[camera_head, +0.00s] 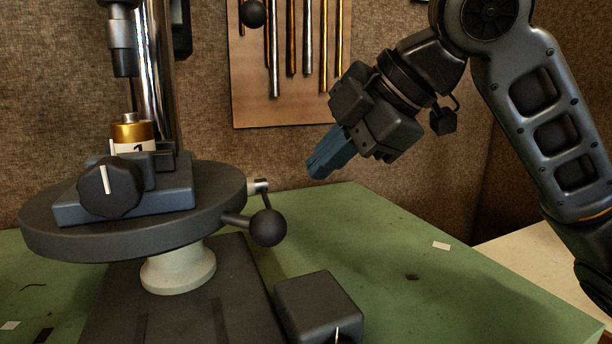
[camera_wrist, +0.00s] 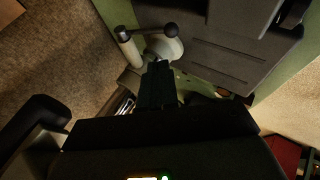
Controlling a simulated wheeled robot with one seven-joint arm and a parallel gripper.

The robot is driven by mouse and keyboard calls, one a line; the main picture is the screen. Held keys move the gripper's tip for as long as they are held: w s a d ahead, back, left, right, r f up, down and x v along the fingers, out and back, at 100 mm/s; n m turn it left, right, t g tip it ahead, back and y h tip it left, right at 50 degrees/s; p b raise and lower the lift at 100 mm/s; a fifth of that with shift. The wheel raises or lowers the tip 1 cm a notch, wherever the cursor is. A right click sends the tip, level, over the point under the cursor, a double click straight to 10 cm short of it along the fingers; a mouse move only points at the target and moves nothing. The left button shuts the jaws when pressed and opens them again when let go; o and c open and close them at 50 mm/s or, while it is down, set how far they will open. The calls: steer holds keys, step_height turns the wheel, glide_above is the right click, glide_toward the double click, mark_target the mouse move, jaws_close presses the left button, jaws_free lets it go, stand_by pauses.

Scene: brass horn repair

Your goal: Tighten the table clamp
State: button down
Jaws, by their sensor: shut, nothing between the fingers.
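The round dark drill-press table (camera_head: 40,225) stands at the left on a pale column (camera_head: 178,270). At its right edge is a clamp lever with a dark ball knob (camera_head: 267,228) and a small metal pivot piece (camera_head: 258,186). My gripper (camera_head: 318,172) has blue fingers pressed together, empty, pointing down and left. It is up and right of the ball knob, apart from it. In the wrist view, the fingers (camera_wrist: 158,75) point toward the pale column.
A vise with a dark knob (camera_head: 109,188) holds a brass part (camera_head: 133,130) on the table, under the drill chuck (camera_head: 122,45). A dark block (camera_head: 318,306) sits in front on the green bench (camera_head: 420,265). Metal rods hang on a wall board (camera_head: 290,108). The bench's right side is mostly clear.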

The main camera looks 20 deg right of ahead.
steer(key=v, duration=0.3)
steer(key=shift+s+d, duration=0.1)
steer(key=shift+s, duration=0.15)
stand_by(0.4)
